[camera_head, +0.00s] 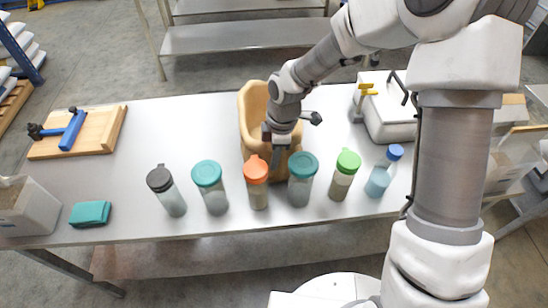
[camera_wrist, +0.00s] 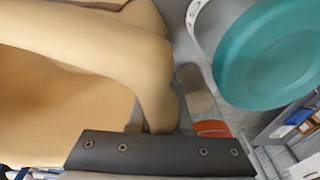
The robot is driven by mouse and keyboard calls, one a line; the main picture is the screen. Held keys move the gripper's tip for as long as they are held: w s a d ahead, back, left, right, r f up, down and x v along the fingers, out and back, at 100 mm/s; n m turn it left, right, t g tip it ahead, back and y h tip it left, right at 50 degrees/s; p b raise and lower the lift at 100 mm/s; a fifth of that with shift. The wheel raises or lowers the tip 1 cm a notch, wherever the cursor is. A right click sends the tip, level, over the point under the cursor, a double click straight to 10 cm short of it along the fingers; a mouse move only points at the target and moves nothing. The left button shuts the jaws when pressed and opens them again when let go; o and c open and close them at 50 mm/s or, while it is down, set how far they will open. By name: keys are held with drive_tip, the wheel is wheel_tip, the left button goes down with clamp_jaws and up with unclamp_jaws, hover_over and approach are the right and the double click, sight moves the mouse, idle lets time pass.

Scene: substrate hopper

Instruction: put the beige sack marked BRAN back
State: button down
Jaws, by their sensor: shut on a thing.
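A tall beige sack-like thing (camera_head: 251,104) stands on the middle of the table, with a raised back and a hollow upper side. No BRAN lettering shows on it. My gripper (camera_head: 279,148) is at its front right side, pointing down and shut on its wall. In the wrist view the beige sack (camera_wrist: 75,75) fills the left half with smooth folded surfaces. Its edge runs down to the dark gripper bar, which hides the exact grip. The front of the sack is partly hidden by my gripper and the jars.
Several lidded jars stand close in front, including an orange-lidded one (camera_head: 256,170) and a teal-lidded one (camera_head: 302,165). A blue-capped bottle (camera_head: 383,174) and a white box (camera_head: 390,122) are at right. A wooden board (camera_head: 95,140) lies far left. The table left of the sack is clear.

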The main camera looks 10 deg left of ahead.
drive_tip(key=shift+f, duration=0.1)
drive_tip(key=c, duration=0.8)
unclamp_jaws()
drive_tip(key=shift+c, duration=0.2)
